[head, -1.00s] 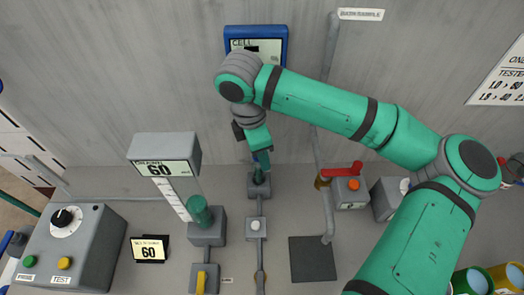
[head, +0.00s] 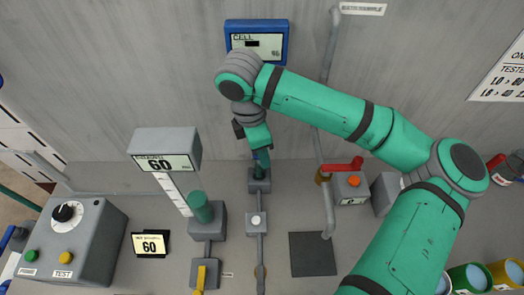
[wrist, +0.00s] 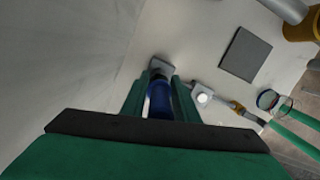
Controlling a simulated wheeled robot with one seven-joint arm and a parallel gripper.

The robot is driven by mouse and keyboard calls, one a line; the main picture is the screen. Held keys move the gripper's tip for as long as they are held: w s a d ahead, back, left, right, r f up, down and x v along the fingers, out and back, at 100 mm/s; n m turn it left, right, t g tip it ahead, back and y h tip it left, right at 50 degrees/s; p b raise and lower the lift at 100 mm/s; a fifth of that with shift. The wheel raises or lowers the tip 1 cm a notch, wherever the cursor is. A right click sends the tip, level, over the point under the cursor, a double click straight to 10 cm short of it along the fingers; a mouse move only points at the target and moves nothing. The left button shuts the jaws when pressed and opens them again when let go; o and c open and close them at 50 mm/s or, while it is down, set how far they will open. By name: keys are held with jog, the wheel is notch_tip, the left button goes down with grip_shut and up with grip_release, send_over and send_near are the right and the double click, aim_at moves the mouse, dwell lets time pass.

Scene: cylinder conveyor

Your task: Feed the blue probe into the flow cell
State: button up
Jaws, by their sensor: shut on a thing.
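My gripper (head: 261,160) points down at the back of the bench and is shut on the blue probe (wrist: 159,98). In the wrist view the probe stands between the two green fingers, with its far end at a small grey block, the flow cell (head: 259,180). The probe's tip is hidden at the block, so I cannot tell how deep it sits. The blue-framed CELL display (head: 256,42) hangs on the wall above my arm.
A grey block with a green cylinder (head: 201,207) and a display reading 60 (head: 166,158) stand to the left. A control box (head: 72,237) is further left. A red-handled valve (head: 343,165) and a pipe (head: 327,200) stand close on the right. A dark square pad (head: 312,254) lies in front.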

jog(key=o, duration=1.2)
jog(key=r, duration=0.3)
jog(key=a+r, duration=0.1)
jog(key=r, duration=0.6)
jog(key=shift+s+a+r, duration=0.25)
jog(key=shift+a+r, duration=0.1)
